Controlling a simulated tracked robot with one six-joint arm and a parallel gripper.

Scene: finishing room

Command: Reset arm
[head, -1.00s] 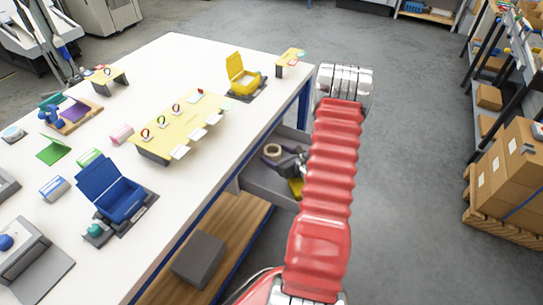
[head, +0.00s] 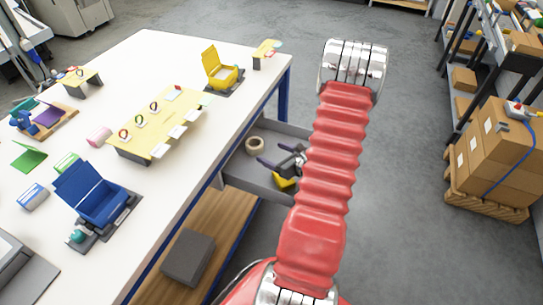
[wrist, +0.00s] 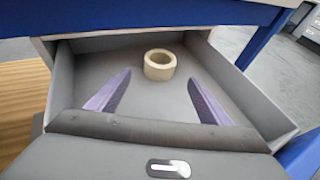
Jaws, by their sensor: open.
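A beige tape roll (wrist: 160,65) lies on the drawer floor beyond the fingertips, not held. The tape roll also shows in the head view (head: 255,145). The far forearm is partly hidden behind the red sleeve.
The drawer (wrist: 262,100) has walls on both sides of my gripper. The white workbench (head: 150,210) carries a blue box (head: 95,195), a yellow box (head: 220,70) and a yellow board (head: 135,145). Cartons on a pallet (head: 495,160) stand right; grey floor between is clear.

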